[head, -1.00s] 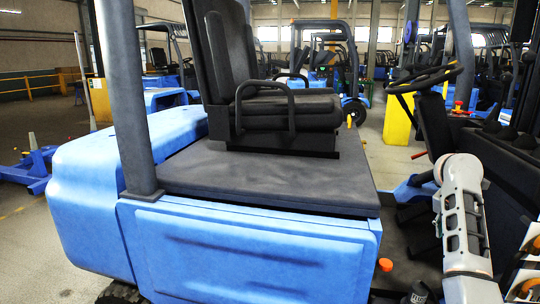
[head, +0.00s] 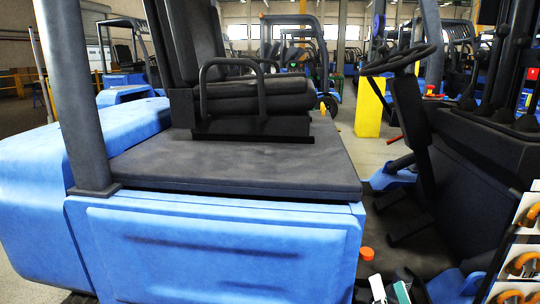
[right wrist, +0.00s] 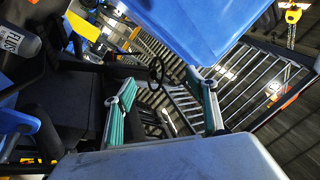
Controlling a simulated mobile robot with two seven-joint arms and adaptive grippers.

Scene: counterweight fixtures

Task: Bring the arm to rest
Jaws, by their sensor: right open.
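My right gripper (head: 390,291) shows only by its fingertips at the bottom edge of the head view, in front of the forklift's footwell. Its two fingers, pale with teal pads, stand apart. In the right wrist view the same gripper (right wrist: 163,108) is open, with nothing between its teal pads. A blue panel (right wrist: 205,25) fills the top of that view, beyond the fingers. My left gripper is not in view. The rest of the right arm is out of the head view.
A blue forklift (head: 215,250) with a black seat (head: 255,98) and steering wheel (head: 400,60) fills the head view. An orange cap (head: 367,254) sits near the fingertips. A rack with orange items (head: 522,262) stands at the right edge. A yellow post (head: 369,107) is behind.

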